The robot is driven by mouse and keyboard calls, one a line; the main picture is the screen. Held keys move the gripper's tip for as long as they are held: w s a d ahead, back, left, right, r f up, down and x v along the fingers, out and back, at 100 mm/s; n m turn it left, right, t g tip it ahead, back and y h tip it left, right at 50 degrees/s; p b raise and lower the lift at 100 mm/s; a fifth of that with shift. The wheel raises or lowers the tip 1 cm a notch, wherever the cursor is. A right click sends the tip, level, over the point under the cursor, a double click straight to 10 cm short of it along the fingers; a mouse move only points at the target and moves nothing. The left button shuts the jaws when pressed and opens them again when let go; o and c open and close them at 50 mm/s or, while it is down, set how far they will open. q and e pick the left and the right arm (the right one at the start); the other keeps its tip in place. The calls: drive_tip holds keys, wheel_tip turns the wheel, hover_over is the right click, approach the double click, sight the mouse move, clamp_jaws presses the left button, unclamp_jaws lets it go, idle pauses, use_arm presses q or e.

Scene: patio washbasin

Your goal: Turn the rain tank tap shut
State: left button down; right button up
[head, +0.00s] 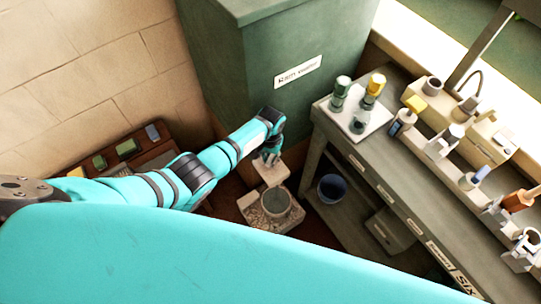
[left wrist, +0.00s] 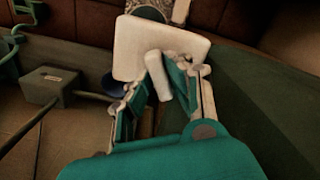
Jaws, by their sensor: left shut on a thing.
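The green rain tank (head: 310,40), with a "Rain water" label (head: 298,71), stands at the back middle in the head view. My left gripper (head: 271,157) is low at the tank's front, just above a pale block (head: 270,173). In the left wrist view my left gripper (left wrist: 158,95) is shut on a short white lever, which looks like the tap handle (left wrist: 158,75). The lever stands in front of the pale block (left wrist: 165,48). The tap's spout is hidden. My right gripper is out of view.
A grey pot (head: 276,203) stands on a gravel tray (head: 250,213) below my left gripper. To the right, a grey bench (head: 345,145) carries a white tray with bottles, and a dark blue bucket (head: 332,188) sits under it. A brick wall is at the left.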

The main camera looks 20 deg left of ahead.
sight(271, 158)
use_arm(q)
drive_tip(key=m, duration=0.6)
idle(0.7)
drive_tip(key=c, duration=1.3)
unclamp_jaws()
drive_tip(key=shift+o, duration=0.2)
wheel_tip(271, 158, up, 12)
